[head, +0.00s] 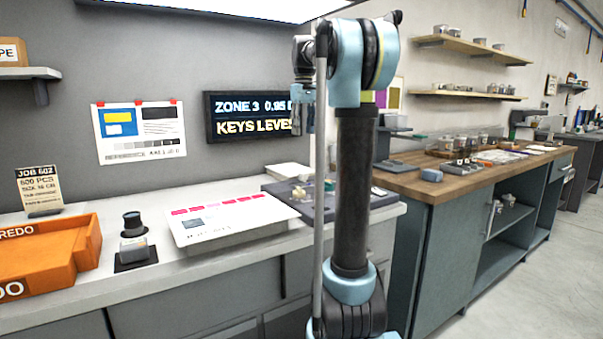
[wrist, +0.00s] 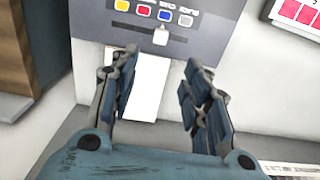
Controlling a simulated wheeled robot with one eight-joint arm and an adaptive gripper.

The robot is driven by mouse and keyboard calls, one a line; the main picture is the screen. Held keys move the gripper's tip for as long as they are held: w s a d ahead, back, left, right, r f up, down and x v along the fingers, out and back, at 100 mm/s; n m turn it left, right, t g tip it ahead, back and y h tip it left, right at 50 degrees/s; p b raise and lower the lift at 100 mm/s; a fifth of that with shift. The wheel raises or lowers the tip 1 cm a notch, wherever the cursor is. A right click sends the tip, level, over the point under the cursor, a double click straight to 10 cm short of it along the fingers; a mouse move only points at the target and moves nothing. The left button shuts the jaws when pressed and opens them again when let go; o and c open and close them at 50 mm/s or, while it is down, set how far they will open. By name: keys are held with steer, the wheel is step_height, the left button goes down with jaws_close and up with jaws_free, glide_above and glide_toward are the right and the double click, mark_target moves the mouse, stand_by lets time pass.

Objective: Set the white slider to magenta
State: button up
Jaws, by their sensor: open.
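A grey panel (wrist: 205,40) lies at the top of the wrist view, with a row of coloured dots: yellow, red-pink (wrist: 144,10), blue (wrist: 165,15) and light grey. The printed words beside the dots appear upside down. The white slider (wrist: 160,36) is a small pale knob in a slot below the row. It lines up with the blue dot, one place right of the red-pink one. My gripper (wrist: 161,59) is open, its fingers apart either side of the slider's line, with the knob ahead of the tips. In the head view my arm hides part of this area.
A white board with pink squares (head: 235,217) lies on the counter; part shows at the wrist view's top right. An orange tray (head: 82,255) and a small dark-topped device (head: 132,240) stand further left. A wall display (head: 250,118) hangs behind. A wooden-topped bench (head: 420,183) stands right.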

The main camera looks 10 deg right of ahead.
mark_target(303, 173)
step_height(303, 173, down, 17)
steer(key=shift+r, duration=0.1)
stand_by(0.5)
jaws_close()
